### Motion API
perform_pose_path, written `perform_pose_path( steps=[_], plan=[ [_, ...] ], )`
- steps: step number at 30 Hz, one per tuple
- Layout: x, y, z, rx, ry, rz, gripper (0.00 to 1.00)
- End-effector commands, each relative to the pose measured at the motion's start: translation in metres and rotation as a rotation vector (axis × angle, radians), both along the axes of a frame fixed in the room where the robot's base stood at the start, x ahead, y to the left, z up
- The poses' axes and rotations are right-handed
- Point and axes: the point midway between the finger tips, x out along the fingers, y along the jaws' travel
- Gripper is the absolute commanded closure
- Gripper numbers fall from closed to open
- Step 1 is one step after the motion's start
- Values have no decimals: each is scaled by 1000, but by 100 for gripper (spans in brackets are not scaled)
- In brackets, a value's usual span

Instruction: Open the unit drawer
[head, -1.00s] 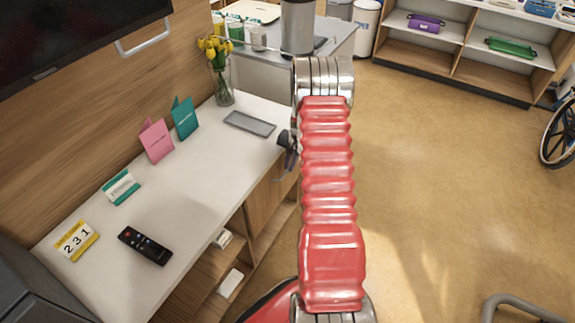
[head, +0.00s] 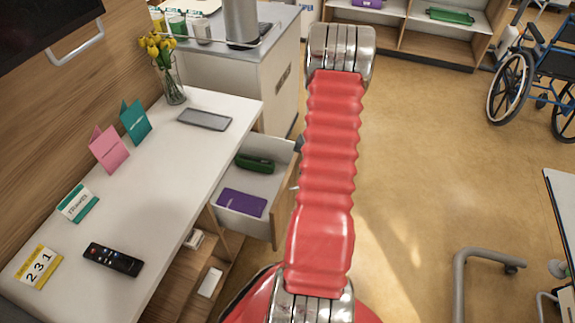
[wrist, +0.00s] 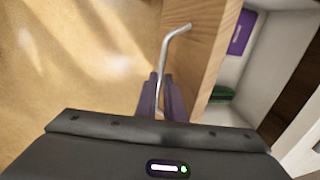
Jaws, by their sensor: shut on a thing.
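The unit drawer (head: 264,188) stands pulled out from under the white counter in the head view, its white inside showing. A purple case (head: 241,203) and a dark green case (head: 255,163) lie in it. In the wrist view the drawer's wooden front (wrist: 205,50) carries a metal bar handle (wrist: 175,38). My gripper (wrist: 160,88) is shut on the handle, its two dark fingers on either side of the bar. In the head view my red arm hides most of the gripper and the drawer's front.
The white counter (head: 160,165) holds a remote (head: 113,259), a calendar, cards, a grey tray (head: 204,119) and a vase of yellow flowers (head: 170,75). A wheelchair (head: 540,80) stands at right. A grey tubular frame (head: 462,275) is at lower right. Floor between is clear.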

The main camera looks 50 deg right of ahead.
Motion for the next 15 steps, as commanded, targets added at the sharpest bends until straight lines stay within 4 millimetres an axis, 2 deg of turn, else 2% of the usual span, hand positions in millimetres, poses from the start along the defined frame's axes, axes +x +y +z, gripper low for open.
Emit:
perform_pose_path(
  steps=[1,6,15],
  plan=[
    [-10,-3,-1,2,1,-4,100],
    [-29,-10,-1,1,0,-1,100],
    [-37,-13,-1,1,0,1,100]
  ],
)
